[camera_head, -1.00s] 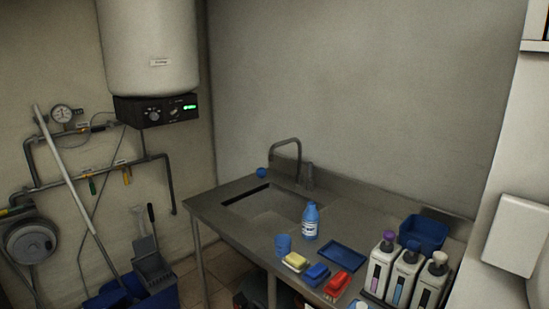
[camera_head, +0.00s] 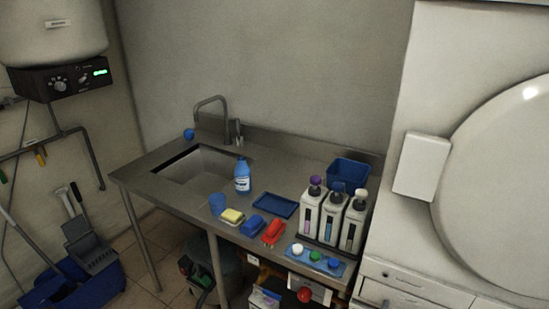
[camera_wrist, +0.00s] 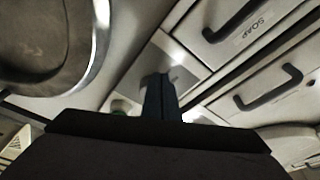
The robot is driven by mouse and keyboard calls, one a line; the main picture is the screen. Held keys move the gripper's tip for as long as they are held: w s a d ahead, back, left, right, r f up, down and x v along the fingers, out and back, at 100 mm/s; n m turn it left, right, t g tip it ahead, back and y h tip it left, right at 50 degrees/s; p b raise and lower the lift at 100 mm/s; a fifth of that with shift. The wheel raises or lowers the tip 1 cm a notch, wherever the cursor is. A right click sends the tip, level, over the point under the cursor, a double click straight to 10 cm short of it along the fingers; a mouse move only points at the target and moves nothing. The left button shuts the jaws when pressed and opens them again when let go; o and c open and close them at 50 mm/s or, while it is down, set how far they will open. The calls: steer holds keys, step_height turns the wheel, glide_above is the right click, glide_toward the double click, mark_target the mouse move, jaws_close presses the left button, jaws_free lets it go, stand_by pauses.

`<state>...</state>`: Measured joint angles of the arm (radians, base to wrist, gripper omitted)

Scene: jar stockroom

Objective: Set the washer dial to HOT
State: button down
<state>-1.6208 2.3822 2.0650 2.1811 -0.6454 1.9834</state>
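A white machine, which looks like the washer (camera_head: 432,75), fills the right side of the head view. Its big round door (camera_head: 515,180) is cut off by the right edge, and a pale block (camera_head: 421,166) sits beside the door. I cannot make out a dial or a HOT mark in either view. My gripper (camera_wrist: 160,82) shows only in the wrist view, as two dark fingers close together with nothing seen between them. Behind it are pale panels, a drawer front labelled SOAP (camera_wrist: 258,30) with a dark handle, and a round rim (camera_wrist: 98,45) at upper left.
A steel sink counter (camera_head: 180,205) stands left of the machine. It carries a blue bottle (camera_head: 242,178), a sponge (camera_head: 232,216), a blue tray (camera_head: 275,206), several pump bottles (camera_head: 331,218) and a blue bin (camera_head: 348,172). A boiler (camera_head: 52,35) hangs at upper left.

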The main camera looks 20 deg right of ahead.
steer(key=shift+r, duration=0.15)
stand_by(0.5)
steer(key=shift+w+a+b, duration=0.15)
steer(key=shift+a+b, duration=0.05)
steer(key=shift+b, duration=0.25)
steer(key=shift+a, duration=0.1)
